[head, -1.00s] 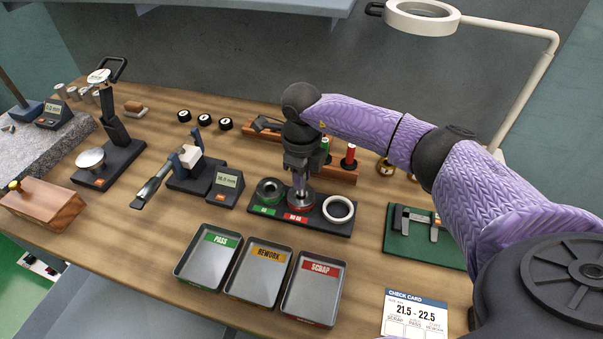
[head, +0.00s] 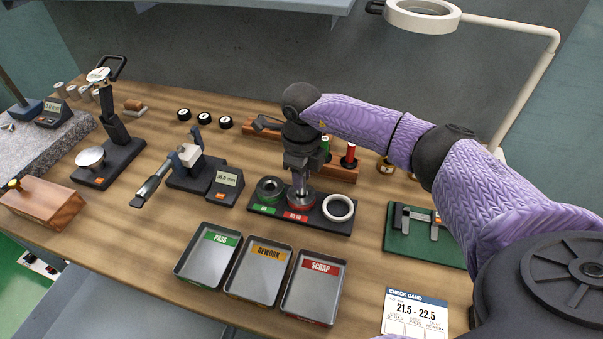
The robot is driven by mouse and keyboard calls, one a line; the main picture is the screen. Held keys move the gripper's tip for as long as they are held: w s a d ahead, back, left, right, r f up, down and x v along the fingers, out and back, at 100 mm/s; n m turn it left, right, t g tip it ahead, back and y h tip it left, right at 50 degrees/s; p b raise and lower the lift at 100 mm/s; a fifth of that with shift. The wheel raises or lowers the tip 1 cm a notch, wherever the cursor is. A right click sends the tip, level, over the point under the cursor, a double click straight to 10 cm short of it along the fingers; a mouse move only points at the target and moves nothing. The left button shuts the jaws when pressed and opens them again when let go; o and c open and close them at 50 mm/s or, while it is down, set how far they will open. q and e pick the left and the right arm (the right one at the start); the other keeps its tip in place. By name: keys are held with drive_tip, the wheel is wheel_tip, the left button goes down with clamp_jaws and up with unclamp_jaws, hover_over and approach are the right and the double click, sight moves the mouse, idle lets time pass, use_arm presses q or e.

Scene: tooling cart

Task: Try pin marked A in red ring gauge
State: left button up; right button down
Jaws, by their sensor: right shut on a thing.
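The red ring gauge (head: 311,205) sits in the middle of the black gauge stand, above a red label. My right gripper (head: 300,182) points down directly over it, shut on a grey metal pin (head: 300,193). The pin's lower end is at the ring's opening. I cannot tell how deep it sits or whether it touches the ring. No mark A can be read on it, as the fingers hide its upper part. My left gripper is not in view.
A green ring gauge (head: 270,187) and a white ring (head: 338,208) flank the red one closely. PASS (head: 189,284), REWORK (head: 240,296) and SCRAP (head: 300,316) trays lie in front. Several metal cylinders (head: 72,92) stand at the far left. A wooden rack (head: 343,174) is behind the gripper.

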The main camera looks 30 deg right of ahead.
drive_tip(key=shift+f+b, duration=0.9)
drive_tip(key=shift+f, duration=0.3)
idle(2.0)
drive_tip(key=shift+r, duration=0.1)
idle(1.1)
drive_tip(key=shift+r+p, duration=1.25)
drive_tip(key=shift+r, duration=0.15)
drive_tip(key=shift+r, duration=0.15)
wheel_tip(320, 180, up, 5)
drive_tip(key=p, duration=0.4)
